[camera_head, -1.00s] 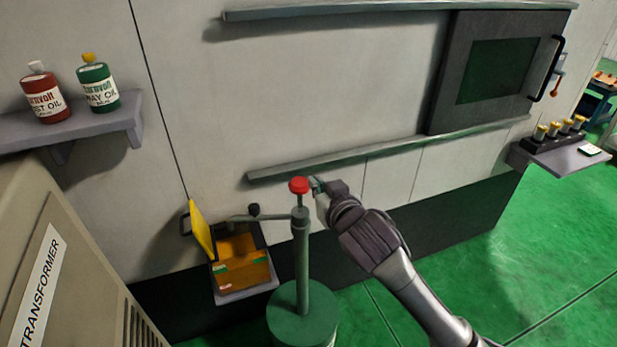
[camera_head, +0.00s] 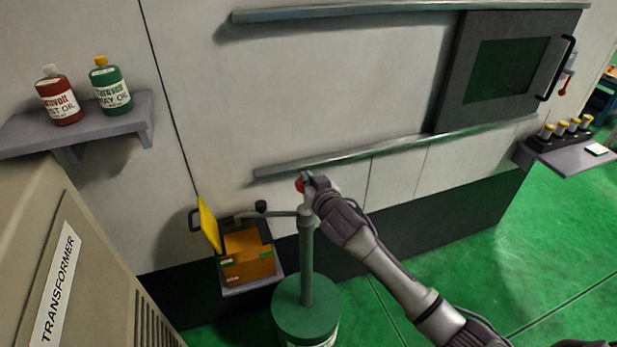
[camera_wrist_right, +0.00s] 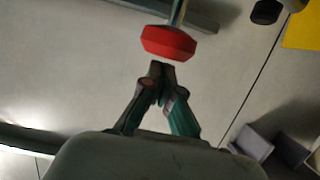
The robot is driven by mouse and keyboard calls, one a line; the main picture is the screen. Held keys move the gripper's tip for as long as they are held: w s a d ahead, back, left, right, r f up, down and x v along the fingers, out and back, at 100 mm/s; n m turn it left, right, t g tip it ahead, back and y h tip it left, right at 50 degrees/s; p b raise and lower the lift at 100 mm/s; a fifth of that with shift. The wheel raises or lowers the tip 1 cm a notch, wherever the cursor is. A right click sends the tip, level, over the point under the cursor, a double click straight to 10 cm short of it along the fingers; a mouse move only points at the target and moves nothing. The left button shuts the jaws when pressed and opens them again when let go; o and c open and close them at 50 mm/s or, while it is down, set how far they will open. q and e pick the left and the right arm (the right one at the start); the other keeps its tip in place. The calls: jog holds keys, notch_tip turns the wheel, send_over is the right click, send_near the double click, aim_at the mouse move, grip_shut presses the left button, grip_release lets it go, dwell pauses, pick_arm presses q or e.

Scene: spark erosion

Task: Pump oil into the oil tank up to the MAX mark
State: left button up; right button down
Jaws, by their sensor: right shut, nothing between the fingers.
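The oil pump (camera_head: 306,262) is a green column on a round green drum. Its red knob (camera_head: 300,185) sits on top, partly hidden behind my right gripper (camera_head: 309,178). In the right wrist view the red knob (camera_wrist_right: 168,42) is just beyond the tips of my right gripper (camera_wrist_right: 162,72), which is shut and empty. I cannot tell whether they touch. The oil tank (camera_head: 248,262) stands left of the pump, amber at the front, with its yellow lid (camera_head: 209,225) raised. A green mark shows high and a red one low; their lettering is unreadable. My left gripper is out of view.
A shelf (camera_head: 75,130) at upper left holds a red bottle (camera_head: 60,100) and a green bottle (camera_head: 111,88). The transformer (camera_head: 95,270) fills the lower left. A pump arm reaches toward the tank. Green floor (camera_head: 470,265) is clear at right, below a side shelf (camera_head: 575,160).

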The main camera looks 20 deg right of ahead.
jog(key=shift+f, duration=0.2)
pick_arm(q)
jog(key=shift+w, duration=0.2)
